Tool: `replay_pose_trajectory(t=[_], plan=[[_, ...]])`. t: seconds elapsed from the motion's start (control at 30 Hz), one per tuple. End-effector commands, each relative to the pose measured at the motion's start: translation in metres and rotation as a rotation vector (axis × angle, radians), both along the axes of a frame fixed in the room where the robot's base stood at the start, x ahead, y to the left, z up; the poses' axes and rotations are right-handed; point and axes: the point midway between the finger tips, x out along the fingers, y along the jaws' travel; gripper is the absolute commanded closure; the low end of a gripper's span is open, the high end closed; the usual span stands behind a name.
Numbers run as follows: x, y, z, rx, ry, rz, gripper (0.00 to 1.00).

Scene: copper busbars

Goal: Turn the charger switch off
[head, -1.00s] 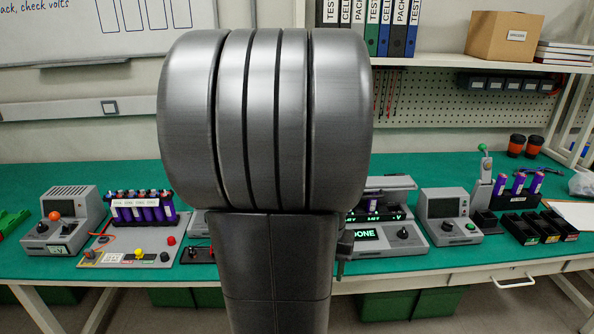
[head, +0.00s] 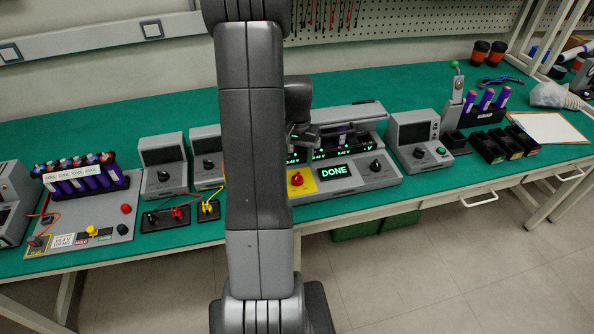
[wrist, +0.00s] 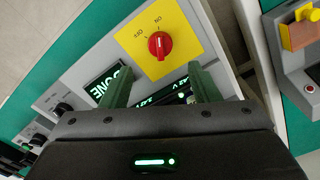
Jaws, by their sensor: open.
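The charger (head: 375,178) is a grey unit on the green bench with a lit "DONE" display (head: 334,171). Its switch is a red rotary knob (head: 297,179) on a yellow plate at its left front. In the wrist view, the red knob (wrist: 160,45) sits beside the OFF and ON labels, its grip ridge roughly in line with ON. My gripper (wrist: 158,68) is open and empty, its two green fingers spread apart, with the knob just beyond and between their tips. In the head view my gripper (head: 303,135) is over the charger's left part, partly hidden by my arm.
A second black knob (head: 375,165) is on the charger's right. A grey instrument (head: 415,140) stands to the right, and meters (head: 163,165) with leads stand to the left. A battery rack (head: 85,180) is at far left. The bench's front edge is close below the charger.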

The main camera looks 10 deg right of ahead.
Motion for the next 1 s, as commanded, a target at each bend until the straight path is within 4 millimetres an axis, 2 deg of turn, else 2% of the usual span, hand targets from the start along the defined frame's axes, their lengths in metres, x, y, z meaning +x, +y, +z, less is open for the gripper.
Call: replay_pose_trajectory(t=[0.2,0.4,0.6,0.83,0.87,1.0], plan=[[-0.001,0.0,-0.042,0.001,0.003,0.001,0.44],[0.0,0.0,-0.065,0.0,0.0,0.001,0.44],[0.0,0.0,-0.074,0.0,-0.001,0.001,0.44],[0.0,0.0,-0.074,0.0,-0.002,0.001,0.44],[0.0,0.0,-0.074,0.0,-0.002,0.001,0.46],[0.0,0.0,-0.074,0.0,-0.002,0.001,0.74]])
